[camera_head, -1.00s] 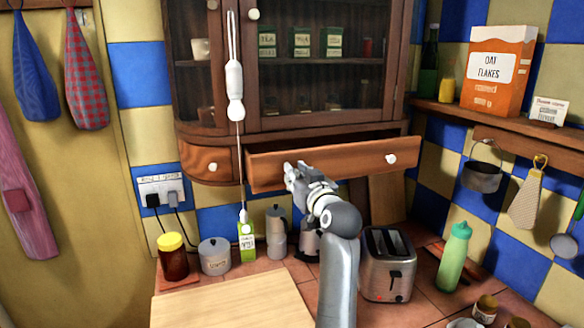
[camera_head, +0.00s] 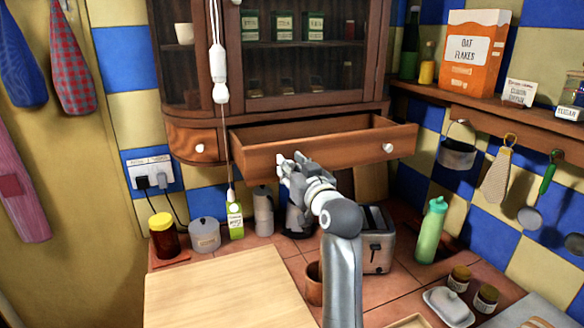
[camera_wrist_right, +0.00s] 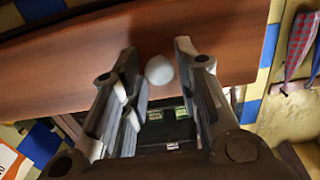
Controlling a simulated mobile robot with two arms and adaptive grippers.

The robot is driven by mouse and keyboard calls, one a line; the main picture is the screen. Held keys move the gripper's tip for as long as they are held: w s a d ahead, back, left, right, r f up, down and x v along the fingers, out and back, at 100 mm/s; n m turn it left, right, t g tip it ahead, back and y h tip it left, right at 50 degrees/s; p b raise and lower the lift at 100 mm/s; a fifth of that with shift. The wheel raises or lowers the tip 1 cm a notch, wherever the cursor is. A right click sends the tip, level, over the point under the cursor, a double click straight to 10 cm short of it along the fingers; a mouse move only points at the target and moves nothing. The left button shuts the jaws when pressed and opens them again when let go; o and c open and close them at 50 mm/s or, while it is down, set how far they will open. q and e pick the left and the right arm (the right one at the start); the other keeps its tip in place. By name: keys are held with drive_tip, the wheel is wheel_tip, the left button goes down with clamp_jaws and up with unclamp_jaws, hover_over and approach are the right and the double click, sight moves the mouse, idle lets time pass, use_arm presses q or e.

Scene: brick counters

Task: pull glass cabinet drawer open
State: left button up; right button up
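The wooden glass cabinet (camera_head: 392,50) hangs on the wall. Its wide drawer (camera_head: 345,147) stands pulled out, with part of its inside showing over the front. A white knob (camera_head: 388,148) shows on the right of the drawer front. My right gripper (camera_head: 287,165) is at the left part of the front. In the right wrist view, another white knob (camera_wrist_right: 160,70) sits between the fingers of the open right gripper (camera_wrist_right: 158,60). The knob is close to the finger on the picture's left, with a gap to the other. My left gripper is out of view.
A small shut drawer (camera_head: 198,148) is to the left. A white pull cord (camera_head: 219,60) hangs before the cabinet. Below stand a toaster (camera_head: 380,240), a jar (camera_head: 165,237) and a green bottle (camera_head: 432,230). A wooden board (camera_head: 225,290) lies in front.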

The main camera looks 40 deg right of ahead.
drive_tip(key=shift+o, duration=0.7)
drive_tip(key=v, duration=1.2)
drive_tip(key=shift+f, duration=0.1)
